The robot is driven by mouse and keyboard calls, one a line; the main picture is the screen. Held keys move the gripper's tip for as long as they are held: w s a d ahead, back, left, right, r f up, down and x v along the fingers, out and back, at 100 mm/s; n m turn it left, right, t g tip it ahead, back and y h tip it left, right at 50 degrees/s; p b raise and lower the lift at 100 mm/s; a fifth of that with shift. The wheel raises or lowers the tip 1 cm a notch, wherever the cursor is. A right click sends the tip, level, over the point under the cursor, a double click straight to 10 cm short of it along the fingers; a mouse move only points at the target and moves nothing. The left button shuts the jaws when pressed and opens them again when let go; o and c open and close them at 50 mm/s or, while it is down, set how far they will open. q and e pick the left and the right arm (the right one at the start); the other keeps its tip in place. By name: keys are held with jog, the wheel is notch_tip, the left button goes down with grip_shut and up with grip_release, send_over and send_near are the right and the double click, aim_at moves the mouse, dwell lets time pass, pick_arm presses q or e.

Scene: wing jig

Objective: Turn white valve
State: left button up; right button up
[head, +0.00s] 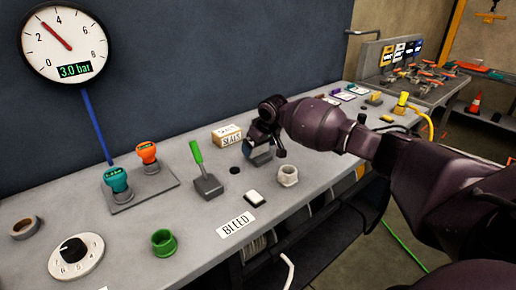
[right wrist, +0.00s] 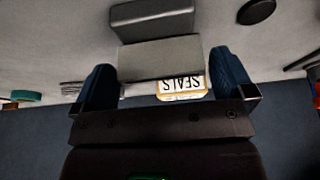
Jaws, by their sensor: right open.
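No part is plainly a white valve. A white ring-shaped fitting (head: 288,175) stands on the bench in the head view, just right of and nearer than my right gripper. A grey block (head: 260,157) sits under my right gripper (head: 264,141); the fingers partly hide it. In the right wrist view, the grey block (right wrist: 152,20) with a paler grey face lies ahead of and between the open blue fingers of the right gripper (right wrist: 162,62). I cannot tell whether they touch it. My left gripper is in neither view.
A SEALS box (head: 227,136) stands behind my right gripper. A green lever (head: 197,155), orange valve (head: 147,152), teal valve (head: 117,182), white switch (head: 254,199) and green ring (head: 163,243) stand to the left. A gauge (head: 64,43) reads 3.0 bar.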

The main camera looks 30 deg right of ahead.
jog(key=shift+w+f, duration=0.2)
jog(key=shift+f, duration=0.2)
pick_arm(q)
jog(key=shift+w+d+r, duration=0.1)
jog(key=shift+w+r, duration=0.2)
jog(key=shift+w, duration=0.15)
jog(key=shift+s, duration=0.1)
pick_arm(e)
jog(key=c, duration=0.7)
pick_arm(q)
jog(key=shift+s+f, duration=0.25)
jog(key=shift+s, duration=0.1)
pick_arm(e)
jog(key=shift+c, duration=0.2)
